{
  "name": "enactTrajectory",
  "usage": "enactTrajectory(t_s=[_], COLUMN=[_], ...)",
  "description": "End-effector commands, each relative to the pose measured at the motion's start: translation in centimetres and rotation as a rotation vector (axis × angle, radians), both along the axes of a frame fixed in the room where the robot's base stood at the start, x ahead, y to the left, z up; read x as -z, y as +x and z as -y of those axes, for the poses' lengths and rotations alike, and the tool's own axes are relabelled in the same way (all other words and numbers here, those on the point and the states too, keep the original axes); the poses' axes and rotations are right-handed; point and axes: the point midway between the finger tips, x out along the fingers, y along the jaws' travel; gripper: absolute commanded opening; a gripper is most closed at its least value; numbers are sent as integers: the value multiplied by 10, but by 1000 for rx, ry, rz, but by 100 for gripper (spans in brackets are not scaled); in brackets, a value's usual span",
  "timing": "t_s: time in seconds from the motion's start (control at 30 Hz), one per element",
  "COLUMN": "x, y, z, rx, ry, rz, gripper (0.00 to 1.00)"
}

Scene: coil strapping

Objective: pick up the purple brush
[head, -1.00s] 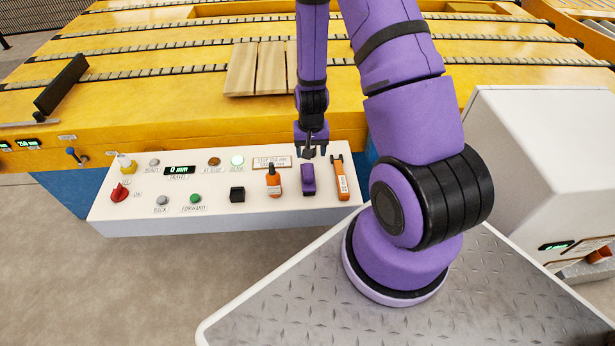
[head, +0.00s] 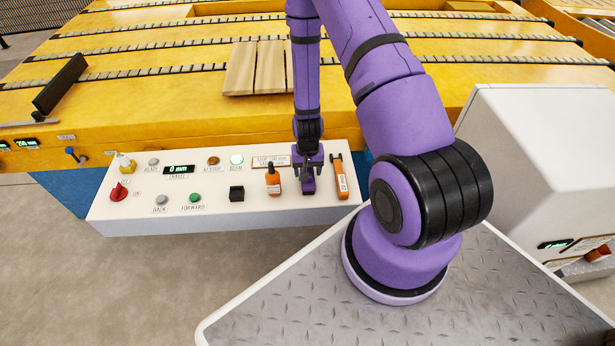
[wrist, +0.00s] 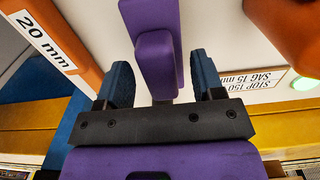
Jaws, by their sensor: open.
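The purple brush (head: 308,186) lies on the white control panel, between an orange bottle and an orange-handled tool. In the wrist view the purple brush (wrist: 157,62) runs between the two fingers, with a gap on each side. My gripper (head: 308,172) is over the far end of the brush, pointing down, and hides part of it in the head view. In the wrist view my gripper (wrist: 163,82) is open, with one blue-grey finger on either side of the brush. I cannot tell exactly how far down the fingers reach.
The orange bottle (head: 273,182) stands close left of the brush. The orange tool (head: 340,178), labelled 20 mm in the wrist view, lies close right. A black block (head: 237,193) and several buttons sit farther left on the panel (head: 225,215). Wooden boards (head: 255,68) lie beyond.

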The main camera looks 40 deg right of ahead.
Motion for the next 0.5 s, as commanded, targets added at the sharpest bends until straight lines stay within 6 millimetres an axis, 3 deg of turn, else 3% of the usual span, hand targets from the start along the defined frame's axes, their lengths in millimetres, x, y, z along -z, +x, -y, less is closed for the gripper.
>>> enactTrajectory(t_s=[0.33, 0.5], x=[6, 6], y=[0, 0], z=[0, 0], rx=[0, -1], ry=[-1, 0], rz=[1, 0], gripper=[62, 23])
